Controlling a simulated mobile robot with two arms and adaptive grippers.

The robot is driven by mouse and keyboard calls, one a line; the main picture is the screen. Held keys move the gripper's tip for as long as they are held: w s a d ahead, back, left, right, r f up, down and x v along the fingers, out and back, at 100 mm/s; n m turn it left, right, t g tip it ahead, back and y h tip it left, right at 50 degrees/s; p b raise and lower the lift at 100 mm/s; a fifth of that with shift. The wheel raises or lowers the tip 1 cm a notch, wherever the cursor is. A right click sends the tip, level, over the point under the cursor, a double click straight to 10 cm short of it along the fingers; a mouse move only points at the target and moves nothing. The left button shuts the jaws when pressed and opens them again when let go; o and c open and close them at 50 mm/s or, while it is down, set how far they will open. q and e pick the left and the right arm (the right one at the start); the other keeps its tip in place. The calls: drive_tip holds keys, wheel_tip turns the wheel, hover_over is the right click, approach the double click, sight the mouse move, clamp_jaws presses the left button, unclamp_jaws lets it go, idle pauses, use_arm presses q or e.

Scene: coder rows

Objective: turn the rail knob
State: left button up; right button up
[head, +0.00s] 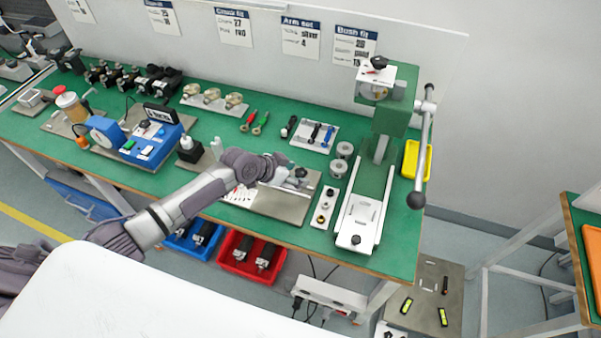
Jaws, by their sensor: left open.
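The press (393,110) stands at the right of the green bench, with a white rail base running toward the front edge. A small dark knob (355,240) sits at the front end of this rail. A grey metal plate (284,206) with a small fixture (299,178) lies left of the press. I cannot tell for certain which knob is the rail knob. My left gripper (283,165) is open and appears empty, above the plate beside the fixture. Its fingers are small, and contact cannot be told. My right gripper is not in view.
The press lever (424,150) hangs at the right. A blue device (137,137) and a white-topped black item (188,149) stand left of my gripper. A strip with round parts (324,207) lies between plate and press. Red and blue bins (235,262) sit below the bench.

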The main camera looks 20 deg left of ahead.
use_arm(q)
drive_tip(key=shift+x, duration=1.3)
